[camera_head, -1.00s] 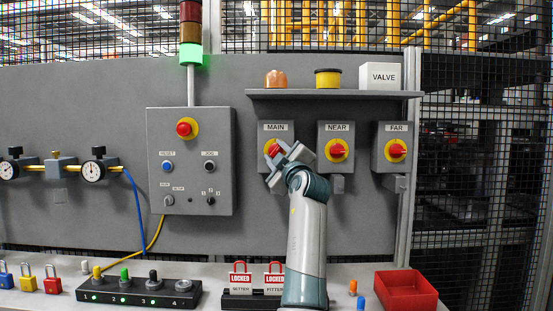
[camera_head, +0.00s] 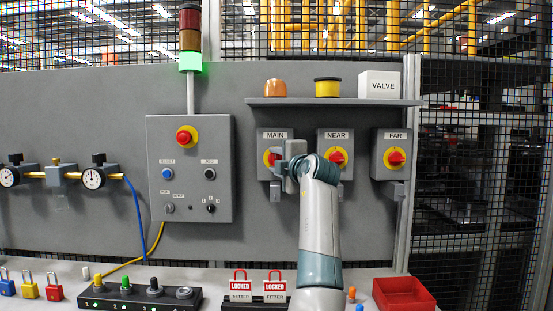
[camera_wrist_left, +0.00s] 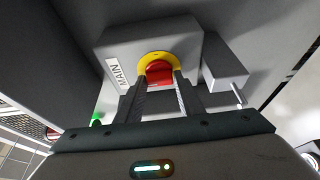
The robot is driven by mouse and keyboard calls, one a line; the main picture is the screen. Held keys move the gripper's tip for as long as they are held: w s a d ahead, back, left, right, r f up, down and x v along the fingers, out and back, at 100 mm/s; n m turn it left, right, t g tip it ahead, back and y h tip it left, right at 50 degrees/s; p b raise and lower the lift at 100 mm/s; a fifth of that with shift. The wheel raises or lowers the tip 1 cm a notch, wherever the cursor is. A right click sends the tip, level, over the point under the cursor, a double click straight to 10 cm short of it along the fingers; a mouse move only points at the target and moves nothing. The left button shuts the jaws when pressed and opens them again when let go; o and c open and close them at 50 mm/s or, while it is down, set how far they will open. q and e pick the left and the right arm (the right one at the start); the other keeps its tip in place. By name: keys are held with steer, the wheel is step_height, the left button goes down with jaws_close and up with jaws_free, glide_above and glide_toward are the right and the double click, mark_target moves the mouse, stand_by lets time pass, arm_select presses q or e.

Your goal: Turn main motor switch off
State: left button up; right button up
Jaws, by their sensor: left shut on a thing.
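The main switch is a red knob (camera_wrist_left: 158,74) on a yellow disc in a grey box (camera_wrist_left: 133,32) labelled MAIN. In the head view its yellow disc (camera_head: 266,159) shows left of my gripper, and the knob is mostly hidden. My left gripper (camera_head: 275,160) is at the front of the MAIN box. In the wrist view its two fingers (camera_wrist_left: 162,88) are shut on the red knob, one on each side. My right gripper is not in view.
The NEAR switch (camera_head: 336,157) is close right of my left wrist, with the FAR switch (camera_head: 396,158) beyond. A shelf (camera_head: 335,102) juts out above. The control box (camera_head: 190,200) is left, under a lit green lamp (camera_head: 190,62). Locks (camera_head: 241,285) and a red bin (camera_head: 404,293) are below.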

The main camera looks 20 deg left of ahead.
arm_select(q)
steer(key=shift+f, duration=0.1)
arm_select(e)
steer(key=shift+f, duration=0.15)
arm_select(q)
steer(key=o, duration=1)
steer(key=shift+s, duration=0.1)
steer(key=b+v, duration=0.3)
steer(key=v, duration=1.4)
steer(key=shift+s+b, duration=0.1)
steer(key=shift+b, duration=0.3)
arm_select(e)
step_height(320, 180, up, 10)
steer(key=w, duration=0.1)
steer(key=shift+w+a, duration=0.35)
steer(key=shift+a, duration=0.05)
